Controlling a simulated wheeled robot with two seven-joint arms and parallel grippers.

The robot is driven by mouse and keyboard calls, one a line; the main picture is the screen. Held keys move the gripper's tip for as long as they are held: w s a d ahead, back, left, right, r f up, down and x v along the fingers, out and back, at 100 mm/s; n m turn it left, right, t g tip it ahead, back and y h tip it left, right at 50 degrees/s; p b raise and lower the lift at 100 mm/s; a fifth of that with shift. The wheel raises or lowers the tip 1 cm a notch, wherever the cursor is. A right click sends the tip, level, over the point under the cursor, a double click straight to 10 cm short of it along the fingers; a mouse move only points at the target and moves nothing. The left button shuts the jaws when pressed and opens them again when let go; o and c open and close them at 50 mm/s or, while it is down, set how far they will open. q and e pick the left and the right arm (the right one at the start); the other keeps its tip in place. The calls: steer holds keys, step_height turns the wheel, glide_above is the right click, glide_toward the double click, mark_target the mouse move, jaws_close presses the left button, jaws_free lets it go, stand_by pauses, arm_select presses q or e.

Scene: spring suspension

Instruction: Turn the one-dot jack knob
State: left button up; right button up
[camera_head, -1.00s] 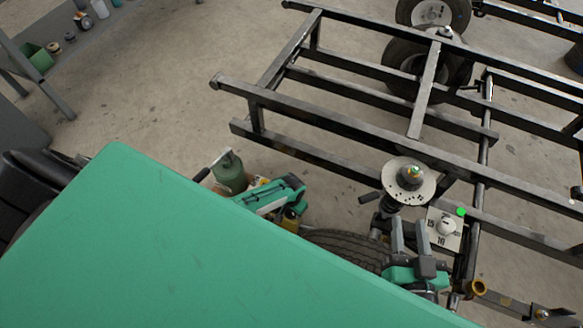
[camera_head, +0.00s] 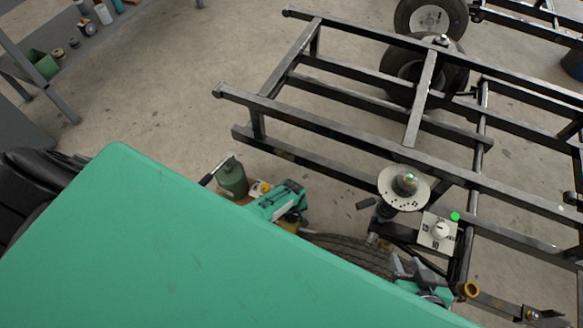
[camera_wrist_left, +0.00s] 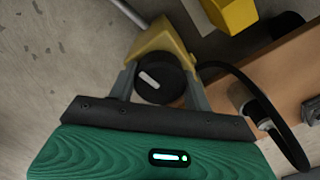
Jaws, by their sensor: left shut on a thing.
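A round black knob (camera_wrist_left: 153,82) with a white bar on its face sits on a yellow jack (camera_wrist_left: 160,40) in the left wrist view. My left gripper (camera_wrist_left: 161,73) is shut on this knob, with one finger on each side. No dot mark can be made out on it. In the head view my left gripper (camera_head: 284,200) is beside the tyre, and the jack and knob are mostly hidden. My right gripper (camera_head: 408,267) is open and empty, below a white dial plate (camera_head: 428,243) with a white knob.
A black frame (camera_head: 330,110) fills the right side. A perforated disc (camera_head: 395,199) stands above the dial plate. A tyre (camera_head: 350,253) lies between the grippers. A large green surface covers the lower left.

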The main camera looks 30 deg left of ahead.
arm_select(q)
steer(key=n, duration=0.4)
steer(key=shift+n, duration=0.4)
steer(key=n, duration=0.3)
steer(key=shift+n, duration=0.3)
steer(key=n, duration=0.6)
steer(key=shift+a+n, duration=0.1)
steer(key=shift+n, duration=0.4)
arm_select(e)
steer(key=shift+f, duration=0.1)
arm_select(q)
steer(key=o, duration=1)
